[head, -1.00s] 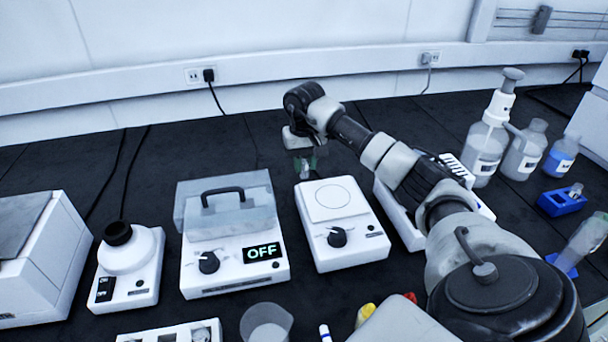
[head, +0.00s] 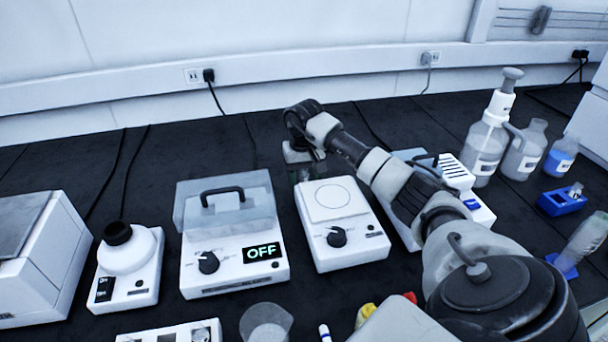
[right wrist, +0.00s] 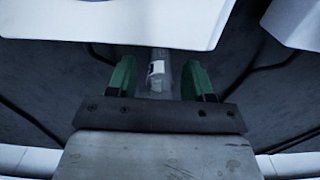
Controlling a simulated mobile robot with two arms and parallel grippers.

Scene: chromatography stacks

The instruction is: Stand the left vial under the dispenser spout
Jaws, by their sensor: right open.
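My right gripper (head: 303,174) is low behind the white plate device with a round top, its tips partly hidden by it. In the right wrist view its green fingers (right wrist: 158,82) are open, one on each side of a clear vial (right wrist: 157,72) with a white label. The dispenser (head: 490,145) is a bottle with a tall white pump top and stands at the back right. Its spout (head: 520,140) points right and down. My left gripper is out of view.
The plate device (head: 355,243) stands just in front of my right gripper. An OFF-display device (head: 232,265) is left of it. Bottles (head: 522,150) and a blue block (head: 562,201) stand at the right. The bench behind the devices is mostly clear.

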